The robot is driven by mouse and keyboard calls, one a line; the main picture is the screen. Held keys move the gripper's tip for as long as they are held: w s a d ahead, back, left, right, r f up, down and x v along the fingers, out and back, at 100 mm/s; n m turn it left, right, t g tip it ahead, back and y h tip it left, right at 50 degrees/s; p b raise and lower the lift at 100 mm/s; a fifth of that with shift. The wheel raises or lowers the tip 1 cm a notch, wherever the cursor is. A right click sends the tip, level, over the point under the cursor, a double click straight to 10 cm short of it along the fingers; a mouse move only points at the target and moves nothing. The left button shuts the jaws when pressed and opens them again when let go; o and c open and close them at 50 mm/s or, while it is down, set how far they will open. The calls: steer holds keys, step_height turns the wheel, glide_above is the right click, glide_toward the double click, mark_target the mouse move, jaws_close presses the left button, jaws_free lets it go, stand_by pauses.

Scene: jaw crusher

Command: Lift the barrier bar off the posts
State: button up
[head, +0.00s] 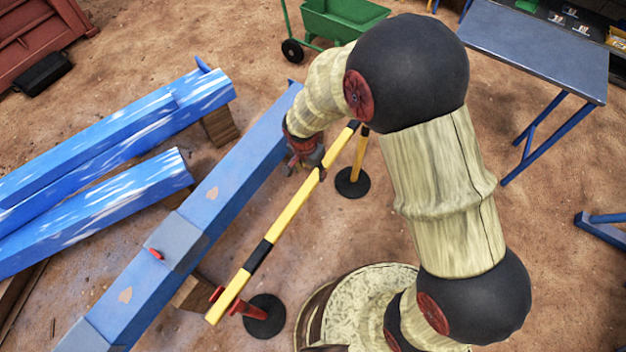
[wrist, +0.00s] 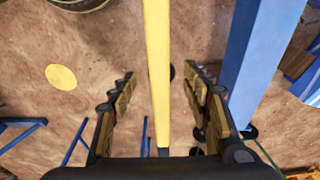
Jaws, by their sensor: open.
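The barrier bar (head: 290,208), yellow with black bands, runs diagonally across the middle of the head view. Its near end lies at the near post (head: 240,305), which has a red holder and a black round base. Its far end is by the far post (head: 359,158), yellow on a black base. My gripper (head: 304,166) is over the far half of the bar. In the wrist view my gripper (wrist: 161,82) is open, with the yellow bar (wrist: 157,45) between its two fingers. No finger visibly touches it. I cannot tell how deep the bar sits between them.
A long blue beam (head: 225,205) runs close beside the bar on its left; it also shows in the wrist view (wrist: 258,55). More blue beams (head: 90,210) lie further left. A green cart (head: 340,18) and a grey table (head: 535,45) stand at the back.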

mark_target(313, 179)
steer(key=f, duration=0.2)
steer(key=f+b, duration=0.1)
steer(key=f, duration=0.1)
steer(key=f+b, duration=0.1)
steer(key=f, duration=0.2)
steer(key=shift+w+d+f, duration=0.1)
steer(key=shift+w+d, duration=0.2)
steer(key=shift+w, duration=0.05)
steer(key=shift+c, duration=0.2)
steer(key=c, duration=1.1)
jaws_close()
